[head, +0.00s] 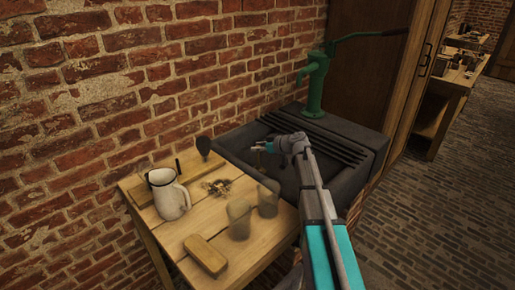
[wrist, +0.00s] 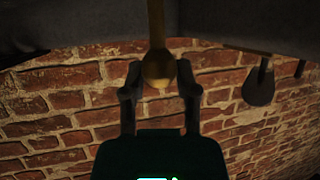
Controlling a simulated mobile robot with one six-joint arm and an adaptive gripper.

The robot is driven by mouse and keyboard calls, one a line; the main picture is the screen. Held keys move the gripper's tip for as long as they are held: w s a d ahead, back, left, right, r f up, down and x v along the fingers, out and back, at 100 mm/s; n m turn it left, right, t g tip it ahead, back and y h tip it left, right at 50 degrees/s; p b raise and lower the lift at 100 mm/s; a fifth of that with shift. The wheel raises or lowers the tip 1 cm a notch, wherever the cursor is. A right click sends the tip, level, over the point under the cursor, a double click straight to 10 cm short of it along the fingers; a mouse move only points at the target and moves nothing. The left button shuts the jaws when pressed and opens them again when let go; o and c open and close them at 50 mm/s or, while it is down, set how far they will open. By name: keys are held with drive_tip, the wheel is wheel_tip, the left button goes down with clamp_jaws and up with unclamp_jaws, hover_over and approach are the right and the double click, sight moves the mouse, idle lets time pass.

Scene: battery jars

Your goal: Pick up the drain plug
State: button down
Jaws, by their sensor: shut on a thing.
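My gripper (head: 262,147) is over the left part of the dark stone sink (head: 350,135), raised above its basin. In the wrist view my gripper (wrist: 160,80) has its two fingers on either side of a rounded, brass-brown thing (wrist: 157,68), and it is shut on it. A straight, paler stem rises from this thing to the top of the wrist view. It looks like the drain plug, though the picture is dark. In the head view only a small tan spot shows at the fingertips. The sink's drain is not clearly visible.
The wooden table (head: 160,225) left of the sink holds a pale jug (head: 171,200), two cloudy jars (head: 239,220) (head: 268,199), a wooden block (head: 205,256) and small brassy pieces (head: 217,187). A dark paddle (head: 204,147) stands near the brick wall. A green pump (head: 316,80) stands behind the sink.

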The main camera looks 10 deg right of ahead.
drive_tip(key=shift+r+p, duration=3.4)
drive_tip(key=shift+r, duration=0.5)
